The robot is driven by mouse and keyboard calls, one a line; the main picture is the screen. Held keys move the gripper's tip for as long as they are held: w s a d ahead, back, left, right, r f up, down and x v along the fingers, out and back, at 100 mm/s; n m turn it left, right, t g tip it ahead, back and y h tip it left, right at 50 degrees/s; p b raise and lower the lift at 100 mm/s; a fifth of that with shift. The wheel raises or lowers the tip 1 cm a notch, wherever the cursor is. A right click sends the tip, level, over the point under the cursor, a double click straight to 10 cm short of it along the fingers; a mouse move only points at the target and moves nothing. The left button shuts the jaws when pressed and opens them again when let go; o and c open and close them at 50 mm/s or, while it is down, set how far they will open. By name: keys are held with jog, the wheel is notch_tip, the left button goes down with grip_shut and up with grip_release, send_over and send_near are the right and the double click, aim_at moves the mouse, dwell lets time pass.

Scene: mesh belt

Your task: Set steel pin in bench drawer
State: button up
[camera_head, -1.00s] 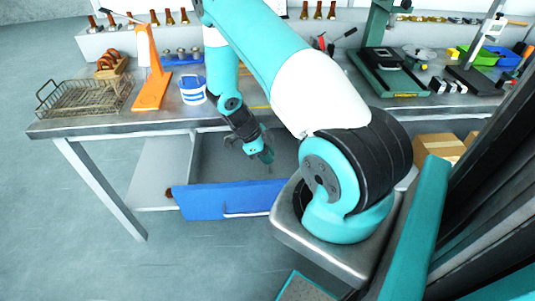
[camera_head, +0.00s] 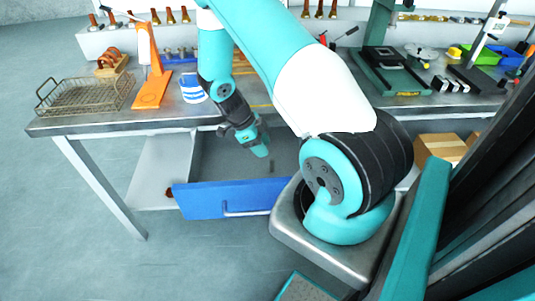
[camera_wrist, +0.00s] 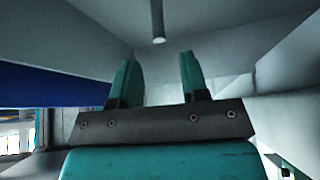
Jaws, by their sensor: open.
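The bench drawer (camera_head: 230,198) is pulled open below the bench, with a blue front and a grey inside. The steel pin (camera_head: 271,166) is a small grey rod inside the drawer; it also shows in the wrist view (camera_wrist: 158,24), beyond my fingertips and apart from them. My gripper (camera_head: 262,151) is over the drawer's inside, beside the pin. In the wrist view my gripper (camera_wrist: 156,70) has its two teal fingers spread with nothing between them.
The steel bench (camera_head: 130,122) holds a wire basket (camera_head: 85,96), an orange stand (camera_head: 152,85), a blue and white cup (camera_head: 193,88) and a green press (camera_head: 388,75). Cardboard boxes (camera_head: 440,148) sit under the bench at right. Floor at left is clear.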

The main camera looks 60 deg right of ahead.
jog(key=b+v, duration=0.1)
jog(key=v, duration=0.7)
jog(key=a+r+n+t+y, duration=0.35)
jog(key=a+r+n, duration=0.95)
jog(key=a+n, duration=0.45)
jog(key=s+a+r+n+t+y, duration=0.1)
jog(key=s+a+r+n, duration=0.3)
jog(key=s+a+n, duration=0.3)
jog(key=s+a+r+n+y, duration=0.2)
jog(key=s+a+r+n, duration=0.3)
jog(key=n, duration=0.7)
jog(key=s+a, duration=0.2)
jog(key=s, duration=0.1)
jog(key=shift+s+a+n+t, duration=0.25)
jog(key=shift+s+n+t, duration=0.1)
jog(key=shift+s, duration=0.05)
jog(key=shift+r+y, duration=0.1)
jog(key=shift+y, duration=0.15)
